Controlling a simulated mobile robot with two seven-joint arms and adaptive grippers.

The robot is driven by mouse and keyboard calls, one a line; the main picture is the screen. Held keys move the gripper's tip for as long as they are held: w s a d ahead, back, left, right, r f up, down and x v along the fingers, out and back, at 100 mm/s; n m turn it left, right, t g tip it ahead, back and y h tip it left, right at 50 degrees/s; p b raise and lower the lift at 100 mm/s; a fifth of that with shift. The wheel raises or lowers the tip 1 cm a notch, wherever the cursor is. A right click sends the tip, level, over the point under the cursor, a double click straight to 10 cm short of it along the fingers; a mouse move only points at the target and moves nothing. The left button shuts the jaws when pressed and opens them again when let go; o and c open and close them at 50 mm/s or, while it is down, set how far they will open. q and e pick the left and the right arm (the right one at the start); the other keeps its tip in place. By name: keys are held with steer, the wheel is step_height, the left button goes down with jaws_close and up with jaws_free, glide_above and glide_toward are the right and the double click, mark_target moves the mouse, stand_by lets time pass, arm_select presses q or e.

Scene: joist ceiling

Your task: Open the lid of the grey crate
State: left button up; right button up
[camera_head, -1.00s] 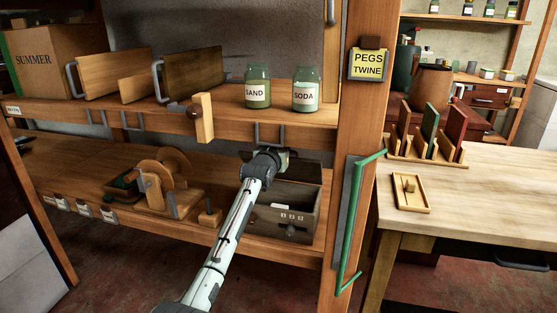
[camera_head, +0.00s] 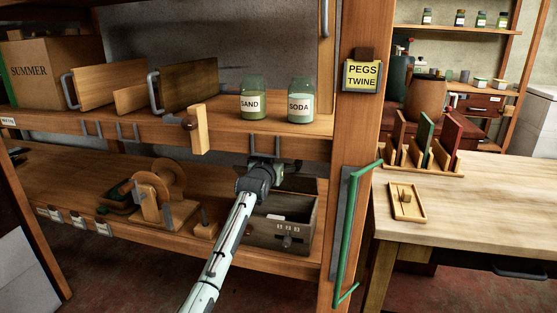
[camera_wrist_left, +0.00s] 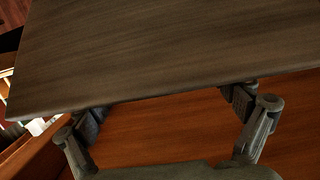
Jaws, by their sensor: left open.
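The grey crate (camera_head: 268,233) stands on the lower shelf, left of the wooden post, with a label and dark latch on its front. Its top is open at the front, and something pale shows inside. Its lid (camera_head: 305,186) appears raised at the back, partly hidden by my gripper. My left gripper (camera_head: 278,164) is above the crate, near the lid. In the left wrist view the lid (camera_wrist_left: 170,50) is a broad dark board, and the open fingers (camera_wrist_left: 168,105) are spread along its lower edge; contact is unclear. My right gripper is not in view.
The upper shelf (camera_head: 225,128), with the sand jar (camera_head: 253,100) and soda jar (camera_head: 299,102), overhangs closely. A wooden block (camera_head: 199,130) hangs at its edge. A wooden wheel device (camera_head: 152,200) stands left of the crate. A green handle frame (camera_head: 350,235) is on the post.

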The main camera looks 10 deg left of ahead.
arm_select(q)
steer(key=shift+s, duration=0.1)
steer(key=s+r, duration=0.1)
steer(key=s, duration=1)
steer(key=shift+s+a+r, duration=0.2)
steer(key=shift+s+r, duration=0.1)
steer(key=shift+s, duration=0.05)
